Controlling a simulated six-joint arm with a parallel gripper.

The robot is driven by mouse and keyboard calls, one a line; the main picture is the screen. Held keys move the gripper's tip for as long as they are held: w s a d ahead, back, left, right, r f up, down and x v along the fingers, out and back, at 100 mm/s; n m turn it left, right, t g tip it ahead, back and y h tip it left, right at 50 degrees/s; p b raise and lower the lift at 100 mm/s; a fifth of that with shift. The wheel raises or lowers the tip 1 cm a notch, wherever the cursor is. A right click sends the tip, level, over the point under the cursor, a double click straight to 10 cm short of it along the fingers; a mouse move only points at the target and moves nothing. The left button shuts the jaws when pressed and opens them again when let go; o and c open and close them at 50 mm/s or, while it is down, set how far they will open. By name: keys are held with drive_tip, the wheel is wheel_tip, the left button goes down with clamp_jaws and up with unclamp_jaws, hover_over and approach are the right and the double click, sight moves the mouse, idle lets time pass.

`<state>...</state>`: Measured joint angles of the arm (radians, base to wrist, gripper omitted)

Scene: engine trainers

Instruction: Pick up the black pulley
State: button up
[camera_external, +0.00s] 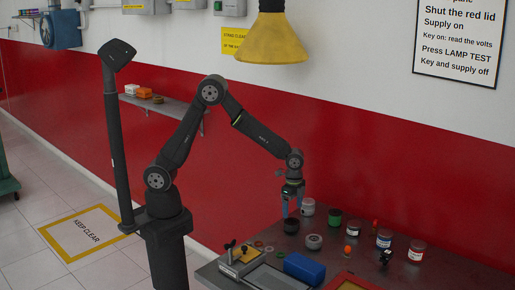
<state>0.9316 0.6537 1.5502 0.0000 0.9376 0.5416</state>
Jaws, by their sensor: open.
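A short, dark round piece (291,226), which looks like the black pulley, stands on the grey bench top near its back left part. My gripper (292,212) points down just above it, with its bluish fingers apart and nothing seen between them. The fingertips are very close to the top of the piece; I cannot tell whether they touch it or reach around it.
A grey round part with a pale centre (314,241) lies close by at the right. A blue block (304,268) lies in front. Labelled jars (384,239) stand further right.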

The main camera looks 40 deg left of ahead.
sight(291, 219)
wheel_tip(291, 219, down, 7)
drive_tip(key=shift+r, duration=0.2)
idle(0.3)
drive_tip(key=c, duration=1.4)
